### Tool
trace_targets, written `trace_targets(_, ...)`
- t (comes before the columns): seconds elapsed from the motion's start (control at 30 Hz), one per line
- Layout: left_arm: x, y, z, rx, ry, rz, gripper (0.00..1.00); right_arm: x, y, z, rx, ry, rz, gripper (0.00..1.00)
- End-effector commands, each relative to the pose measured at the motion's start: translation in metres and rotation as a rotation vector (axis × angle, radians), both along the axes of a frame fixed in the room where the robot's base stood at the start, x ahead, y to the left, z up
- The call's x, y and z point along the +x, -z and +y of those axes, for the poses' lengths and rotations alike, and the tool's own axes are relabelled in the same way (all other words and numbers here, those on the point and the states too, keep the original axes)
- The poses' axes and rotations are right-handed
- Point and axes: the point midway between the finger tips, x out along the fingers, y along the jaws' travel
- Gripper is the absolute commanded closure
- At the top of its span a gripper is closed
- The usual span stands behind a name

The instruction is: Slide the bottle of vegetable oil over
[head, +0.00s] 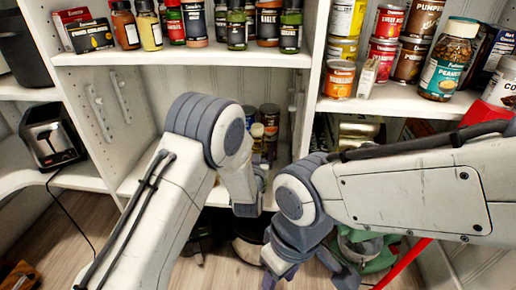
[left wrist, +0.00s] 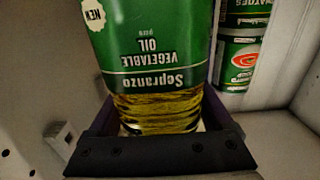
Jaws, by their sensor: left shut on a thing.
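The bottle of vegetable oil (left wrist: 150,62), with a green label and yellow oil, fills the middle of the left wrist view, where its label reads upside down. My left gripper (left wrist: 150,118) is shut on the bottle, its dark fingers at either side of the lower body. In the head view my left arm reaches into the lower shelf bay, and its own links hide the fingertips and most or all of the bottle. My right gripper (head: 310,275) hangs low at the bottom centre of the head view, fingers apart, with nothing visible between them.
Green cans (left wrist: 238,58) stand close beside the bottle. More cans (head: 269,116) sit at the back of the bay. Spice bottles (head: 195,20) line the shelf above. Cans and a peanut jar (head: 447,62) fill the right shelf. A toaster (head: 52,138) stands at left.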

Motion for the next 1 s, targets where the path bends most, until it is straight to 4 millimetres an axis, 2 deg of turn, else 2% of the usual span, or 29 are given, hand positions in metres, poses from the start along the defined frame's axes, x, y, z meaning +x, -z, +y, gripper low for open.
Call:
trace_targets(0.37, 0.000, 0.000, -0.001, 0.000, -0.002, 0.001, 1.00, 0.000, 0.000, 0.000, 0.000, 0.000, 0.000, 0.50)
trace_targets(0.4, 0.000, 0.000, -0.001, 0.000, -0.002, 0.001, 0.09, 0.000, 0.000, 0.000, 0.000, 0.000, 0.000, 0.50)
trace_targets(0.43, 0.000, 0.000, -0.001, 0.000, -0.002, 0.001, 0.00, 0.000, 0.000, 0.000, 0.000, 0.000, 0.000, 0.50)
trace_targets(0.77, -0.005, 0.000, 0.000, 0.000, -0.002, 0.002, 0.00, 0.000, -0.002, 0.000, 0.000, 0.000, 0.000, 0.50)
trace_targets(0.87, -0.018, -0.001, 0.001, 0.002, -0.001, 0.003, 0.00, 0.000, -0.006, 0.000, 0.000, 0.000, 0.000, 0.50)
trace_targets(1.0, -0.046, -0.001, 0.005, 0.003, 0.000, 0.005, 0.00, 0.000, -0.014, 0.000, 0.000, 0.000, 0.000, 0.50)
